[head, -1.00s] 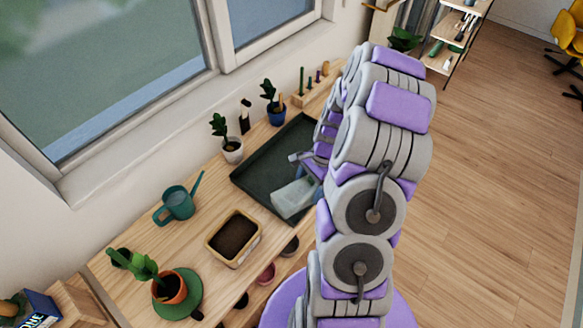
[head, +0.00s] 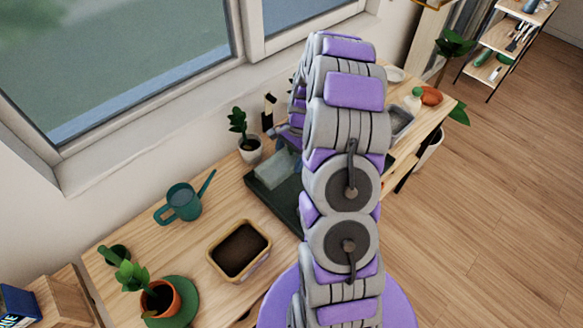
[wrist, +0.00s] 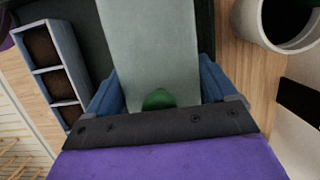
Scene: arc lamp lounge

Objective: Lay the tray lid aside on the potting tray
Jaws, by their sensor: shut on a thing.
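The tray lid (head: 275,171) is a pale, translucent grey-green panel. In the wrist view the lid (wrist: 152,45) lies between the two blue fingers of my gripper (wrist: 160,90), with a small green knob (wrist: 158,99) near them. My gripper is shut on the lid; in the head view my arm mostly hides it. The dark green potting tray (head: 262,199) lies on the wooden bench. The lid is over the tray's back left part; I cannot tell whether it touches. A seed tray (wrist: 47,62) with soil-filled cells shows at left in the wrist view.
A white plant pot (head: 250,150) stands close behind the lid. A teal watering can (head: 182,203), a soil-filled box (head: 240,250) and a terracotta pot (head: 160,298) stand left of the tray. The window wall is behind the bench.

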